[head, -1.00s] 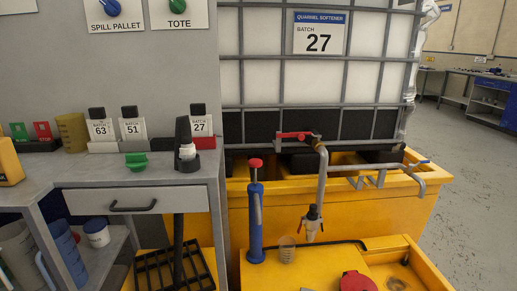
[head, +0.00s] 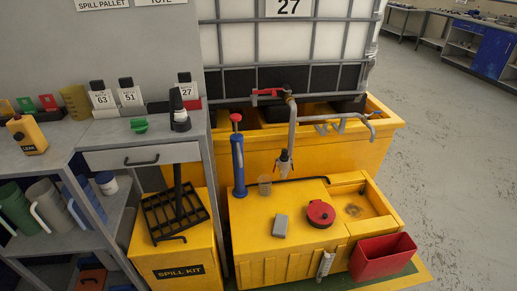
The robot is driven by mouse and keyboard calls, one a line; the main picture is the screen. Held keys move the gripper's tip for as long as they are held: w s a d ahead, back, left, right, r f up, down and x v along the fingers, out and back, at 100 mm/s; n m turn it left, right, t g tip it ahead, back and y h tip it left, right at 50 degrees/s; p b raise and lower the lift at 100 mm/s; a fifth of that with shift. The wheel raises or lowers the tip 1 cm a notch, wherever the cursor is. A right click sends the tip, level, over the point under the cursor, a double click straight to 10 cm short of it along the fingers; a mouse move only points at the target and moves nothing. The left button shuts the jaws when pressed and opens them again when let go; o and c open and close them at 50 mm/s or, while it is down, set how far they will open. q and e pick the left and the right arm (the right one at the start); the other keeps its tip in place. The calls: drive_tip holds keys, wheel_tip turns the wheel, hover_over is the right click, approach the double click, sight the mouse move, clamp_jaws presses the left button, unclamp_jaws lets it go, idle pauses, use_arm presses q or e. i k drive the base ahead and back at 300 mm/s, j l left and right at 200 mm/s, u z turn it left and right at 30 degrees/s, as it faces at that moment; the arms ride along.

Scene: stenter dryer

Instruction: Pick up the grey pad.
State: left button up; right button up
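A small grey pad (head: 280,226) lies flat on top of the low yellow pallet box (head: 258,240), left of a round red cap (head: 320,213). It is fully visible and nothing touches it from above. Neither of my grippers is in view.
A red bin (head: 382,257) is at the front right. A yellow spill kit box (head: 176,262) with a black grate (head: 174,212) stands left. The floor at right is clear.

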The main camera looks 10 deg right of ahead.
sight(280, 227)
drive_tip(key=l+u, duration=0.1)
drive_tip(key=u, duration=0.25)
drive_tip(key=l+u, duration=0.15)
drive_tip(key=u, duration=0.15)
drive_tip(key=l+u, duration=0.45)
drive_tip(key=l, duration=0.4)
drive_tip(key=k+l, duration=0.1)
drive_tip(key=l, duration=0.75)
drive_tip(key=k+l+u, duration=0.1)
drive_tip(key=l, duration=0.3)
drive_tip(key=k, duration=0.05)
